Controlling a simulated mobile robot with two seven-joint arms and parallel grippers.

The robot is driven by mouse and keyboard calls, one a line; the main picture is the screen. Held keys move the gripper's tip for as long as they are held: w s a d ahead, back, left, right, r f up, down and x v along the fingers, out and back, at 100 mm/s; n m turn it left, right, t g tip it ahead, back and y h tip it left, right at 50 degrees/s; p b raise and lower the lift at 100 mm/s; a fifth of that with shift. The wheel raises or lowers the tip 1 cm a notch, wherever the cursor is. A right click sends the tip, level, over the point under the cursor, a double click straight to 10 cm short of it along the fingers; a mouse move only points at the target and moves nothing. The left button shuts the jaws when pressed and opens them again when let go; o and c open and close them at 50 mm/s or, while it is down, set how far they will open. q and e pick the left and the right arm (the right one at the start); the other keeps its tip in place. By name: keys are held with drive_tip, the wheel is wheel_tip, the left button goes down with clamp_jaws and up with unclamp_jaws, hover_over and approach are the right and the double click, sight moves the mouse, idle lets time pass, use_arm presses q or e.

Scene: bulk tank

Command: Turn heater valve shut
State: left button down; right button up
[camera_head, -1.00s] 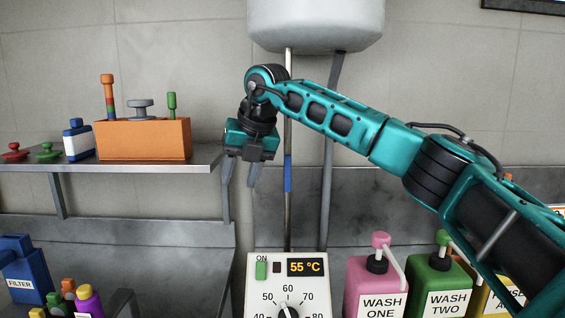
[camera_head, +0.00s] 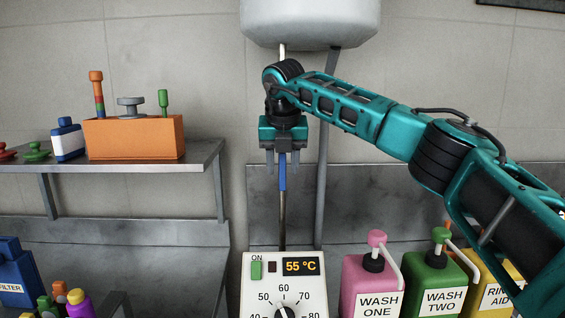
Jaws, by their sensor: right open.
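A white heater (camera_head: 310,22) hangs on the wall at the top, with a thin metal pipe (camera_head: 282,228) and a thicker grey pipe (camera_head: 322,180) running down from it. A blue lever-like piece (camera_head: 282,172), which looks like the valve handle, lies upright along the thin pipe. My right gripper (camera_head: 283,170) points down in front of the thin pipe. Its jaws are open, with a finger on either side of the blue piece in the picture. I cannot tell whether they touch it. The valve body is hidden behind my gripper. My left gripper is out of view.
A control box (camera_head: 283,285) reading 55 °C stands below. Pink (camera_head: 372,285), green (camera_head: 436,285) and yellow bottles stand at its right. A metal shelf (camera_head: 200,155) at left carries an orange box (camera_head: 134,138). A blue filter box (camera_head: 15,275) is at lower left.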

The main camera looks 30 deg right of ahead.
drive_tip(key=shift+c, duration=0.2)
clamp_jaws()
idle(0.5)
